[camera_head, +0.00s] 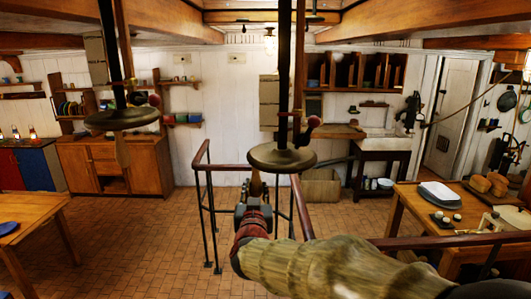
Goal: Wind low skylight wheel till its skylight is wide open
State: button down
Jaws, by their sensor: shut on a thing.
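Two dark round wheels hang level on upright shafts. The left wheel (122,119) sits higher in the picture, and the right wheel (282,159) sits lower and nearer the middle. Each has a wooden handle pointing down from its rim. My gripper (255,201) is below the right wheel, at the near left part of its rim, shut on that wheel's handle (256,184). The fingers partly hide the lower end of the handle. A framed skylight opening (271,17) shows at the top edge; how far any skylight stands open cannot be told.
A railing (245,168) with dark posts stands behind and around my gripper, its right rail (440,241) passing near my arm. A table (408,207) with bread and dishes stands at right, another table (35,217) at left.

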jog(key=s+d+b, duration=0.5)
jog(key=d, duration=0.5)
jog(key=w+d+b, duration=0.6)
jog(key=w+b, duration=0.1)
jog(key=w, duration=0.1)
jog(key=w+a+p, duration=0.8)
jog(key=a+p, duration=0.2)
jog(key=a, duration=0.2)
dwell(0.4)
